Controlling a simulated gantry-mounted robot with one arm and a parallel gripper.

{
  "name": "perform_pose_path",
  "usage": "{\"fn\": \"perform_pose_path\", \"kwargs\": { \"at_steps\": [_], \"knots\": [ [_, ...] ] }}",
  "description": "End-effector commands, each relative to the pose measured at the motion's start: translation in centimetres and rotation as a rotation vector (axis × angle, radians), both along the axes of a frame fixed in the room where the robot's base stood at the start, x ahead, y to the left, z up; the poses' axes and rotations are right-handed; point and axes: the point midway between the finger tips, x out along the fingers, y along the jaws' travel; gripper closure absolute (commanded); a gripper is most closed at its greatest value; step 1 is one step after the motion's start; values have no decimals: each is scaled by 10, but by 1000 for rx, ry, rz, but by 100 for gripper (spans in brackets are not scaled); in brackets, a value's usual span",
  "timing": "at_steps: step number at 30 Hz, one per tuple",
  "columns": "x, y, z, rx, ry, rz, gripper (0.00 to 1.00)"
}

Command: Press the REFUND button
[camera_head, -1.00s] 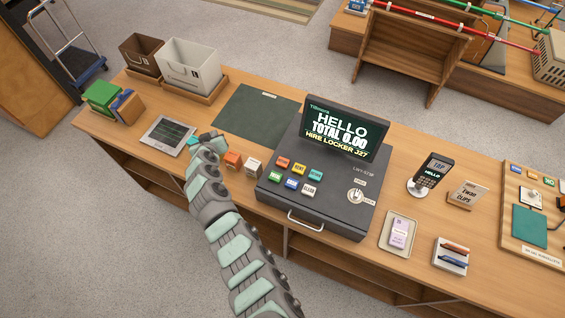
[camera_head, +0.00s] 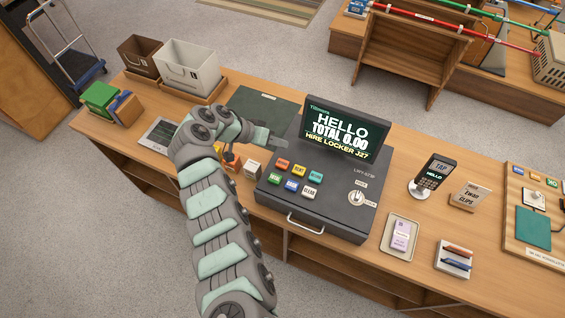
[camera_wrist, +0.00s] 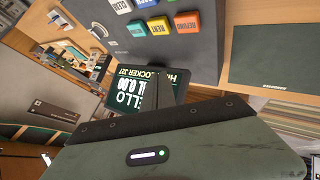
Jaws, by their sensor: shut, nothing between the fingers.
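The REFUND button appears to be the red one (camera_head: 282,163), at the back left of the keypad on the dark till (camera_head: 330,207). It also shows in the wrist view as a red button (camera_wrist: 187,22), its lettering upside down and hard to read. The yellow RENT button (camera_head: 299,170) is beside it. My gripper (camera_head: 283,144) is shut and empty, over the till's back left edge, behind the red button and left of the screen (camera_head: 345,130). In the head view a gap shows between fingertips and button; their exact height is unclear.
Teal, green, blue and white CLEAR buttons crowd the keypad. A key switch (camera_head: 356,198) is at its right. A small orange block (camera_head: 231,162) and a beige block (camera_head: 252,168) stand left of the till. A dark green mat (camera_head: 262,102) lies behind my gripper.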

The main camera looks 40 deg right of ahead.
Motion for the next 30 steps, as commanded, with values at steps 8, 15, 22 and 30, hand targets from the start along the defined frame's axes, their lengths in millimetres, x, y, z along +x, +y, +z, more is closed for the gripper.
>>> {"fn": "perform_pose_path", "kwargs": {
  "at_steps": [8, 15, 22, 30],
  "knots": [
    [1, -1, -20, -1, -2, 2, 100],
    [0, 0, -55, 3, 2, 1, 100],
    [1, 0, -85, 0, -2, 2, 100],
    [1, 0, -88, 0, -1, 2, 100]
  ]
}}
